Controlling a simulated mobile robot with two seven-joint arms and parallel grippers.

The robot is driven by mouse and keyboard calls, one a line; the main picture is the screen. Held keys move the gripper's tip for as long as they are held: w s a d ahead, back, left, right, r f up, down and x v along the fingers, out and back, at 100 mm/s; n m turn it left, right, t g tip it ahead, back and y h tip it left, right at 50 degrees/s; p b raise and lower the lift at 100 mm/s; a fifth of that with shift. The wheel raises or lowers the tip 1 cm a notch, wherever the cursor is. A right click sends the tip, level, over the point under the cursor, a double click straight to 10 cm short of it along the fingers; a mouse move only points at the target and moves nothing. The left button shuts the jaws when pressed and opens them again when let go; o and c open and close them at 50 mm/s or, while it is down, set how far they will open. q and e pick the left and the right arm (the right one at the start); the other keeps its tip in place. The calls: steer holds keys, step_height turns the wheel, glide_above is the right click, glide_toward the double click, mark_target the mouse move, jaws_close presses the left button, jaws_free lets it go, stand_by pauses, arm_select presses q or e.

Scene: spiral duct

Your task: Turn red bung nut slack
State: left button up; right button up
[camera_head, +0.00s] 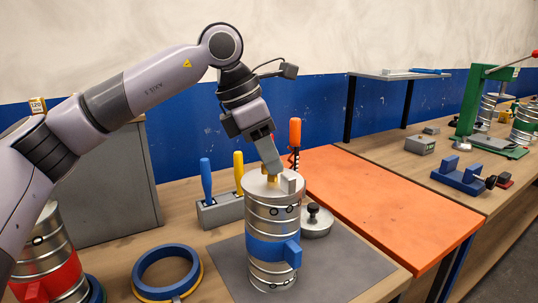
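My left gripper (270,172) points down at the top of a silver ribbed can with a blue band (261,247). Its fingertips are at a small brass-coloured piece (271,181) on the can's lid. The fingers overlap in this view, so I cannot tell whether they grip it. A silver can with a red band (48,277) stands at the lower left, partly behind my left arm and cut by the frame edge. Its top is largely hidden, and I make out no red nut. My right gripper is out of view.
A blue ring on a yellow one (165,271) lies left of the blue-banded can. A tool holder (222,211) with blue and yellow handles and a black-knobbed round lid (316,222) stand close behind. An orange board (380,200) lies right. A grey cabinet (105,190) stands back left.

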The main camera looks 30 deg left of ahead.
mark_target(254, 182)
arm_select(q)
steer(key=v, duration=0.7)
stand_by(0.6)
